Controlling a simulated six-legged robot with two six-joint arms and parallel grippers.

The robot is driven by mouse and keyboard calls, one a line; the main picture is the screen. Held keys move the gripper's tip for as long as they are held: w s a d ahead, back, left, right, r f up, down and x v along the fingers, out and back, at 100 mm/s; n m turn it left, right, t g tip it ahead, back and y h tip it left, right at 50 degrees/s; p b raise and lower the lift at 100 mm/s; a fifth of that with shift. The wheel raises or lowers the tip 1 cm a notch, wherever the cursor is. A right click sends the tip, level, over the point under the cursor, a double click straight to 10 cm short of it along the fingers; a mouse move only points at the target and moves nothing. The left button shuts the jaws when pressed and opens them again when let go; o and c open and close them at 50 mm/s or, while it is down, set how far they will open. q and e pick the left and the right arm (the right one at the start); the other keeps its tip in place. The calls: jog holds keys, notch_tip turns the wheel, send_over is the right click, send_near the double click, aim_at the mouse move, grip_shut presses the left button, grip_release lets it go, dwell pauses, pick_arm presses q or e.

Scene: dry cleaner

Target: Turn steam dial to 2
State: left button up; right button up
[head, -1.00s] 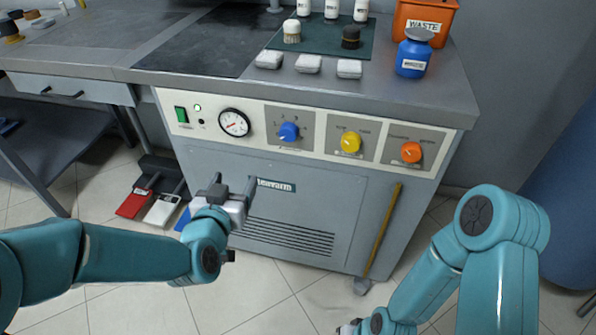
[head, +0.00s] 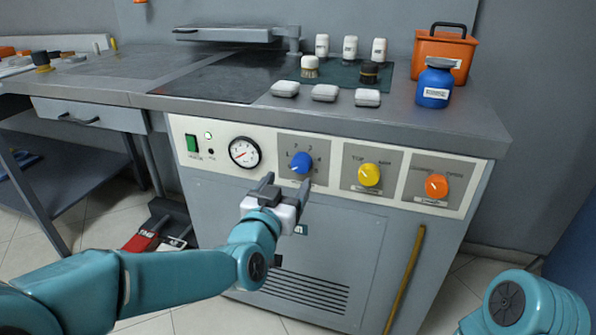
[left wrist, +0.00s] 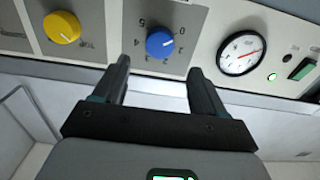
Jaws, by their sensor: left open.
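The blue dial (head: 301,163) sits on a grey numbered plate on the machine's front panel. Its white pointer mark points to the lower left in the head view, toward the 0. The blue dial also shows in the left wrist view (left wrist: 160,44), where the scene appears upside down. My left gripper (head: 287,180) is open and empty, just below and slightly left of the blue dial in the head view. In the left wrist view its fingers (left wrist: 158,68) are spread and the dial lies beyond the gap between them. My right gripper is not in view.
A yellow dial (head: 369,174) and an orange dial (head: 437,186) sit to the right on the panel. A pressure gauge (head: 244,152) and green switch (head: 192,143) sit to the left. The counter edge (head: 330,121) overhangs the panel. Bottles and white blocks stand on top.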

aim_at(300, 164)
pick_arm(q)
jog(key=x, duration=0.7)
jog(key=shift+w+b, duration=0.1)
jog(key=shift+b, duration=0.2)
jog(key=c, duration=1)
